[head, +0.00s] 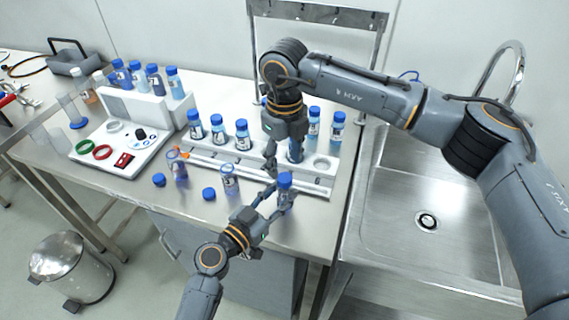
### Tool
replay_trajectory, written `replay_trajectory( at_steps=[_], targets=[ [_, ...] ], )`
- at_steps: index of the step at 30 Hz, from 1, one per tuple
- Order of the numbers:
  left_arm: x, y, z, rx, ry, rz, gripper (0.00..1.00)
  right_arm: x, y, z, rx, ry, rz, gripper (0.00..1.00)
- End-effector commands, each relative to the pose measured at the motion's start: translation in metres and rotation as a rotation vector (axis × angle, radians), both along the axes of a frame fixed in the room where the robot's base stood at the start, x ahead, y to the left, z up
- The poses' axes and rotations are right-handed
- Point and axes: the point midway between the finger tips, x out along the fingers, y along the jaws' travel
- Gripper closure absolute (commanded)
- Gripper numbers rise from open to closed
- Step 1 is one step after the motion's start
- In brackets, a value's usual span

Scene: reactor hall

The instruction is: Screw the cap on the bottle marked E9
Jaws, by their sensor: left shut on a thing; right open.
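My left gripper (277,203) is shut on a small bottle (287,199) at the front of the bench. A blue cap (286,179) sits on top of this bottle; how tight it is cannot be told. My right gripper (270,164) is open, pointing down just behind and left of that cap, apart from it. Two uncapped bottles, one left (180,170) and one nearer the middle (230,182), stand before the rack. Two loose blue caps, one left (159,180) and one right (209,194), lie near the front edge. The marking E9 is not legible on any bottle.
A white rack (205,157) holds several blue-capped bottles and has an empty hole at its right end. A white tray (118,150) with coloured rings is at left. A steel sink (425,190) is at right. A pedal bin (72,265) stands on the floor.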

Motion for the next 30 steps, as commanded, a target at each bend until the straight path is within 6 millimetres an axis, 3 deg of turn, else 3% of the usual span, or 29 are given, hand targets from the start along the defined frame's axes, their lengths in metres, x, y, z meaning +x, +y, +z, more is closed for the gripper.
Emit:
replay_trajectory(
  at_steps=[8,21,30],
  targets=[
    [0.000,0.000,0.000,0.001,0.001,0.000,1.00,0.000,0.000,0.001,0.000,0.000,0.039,0.49],
    [0.000,0.000,0.000,0.001,0.001,0.000,1.00,0.000,0.000,0.027,0.000,-0.001,0.680,0.49],
    [0.000,0.000,0.000,0.001,0.001,0.000,1.00,0.000,0.000,0.035,0.000,-0.001,0.887,0.49]
  ],
)
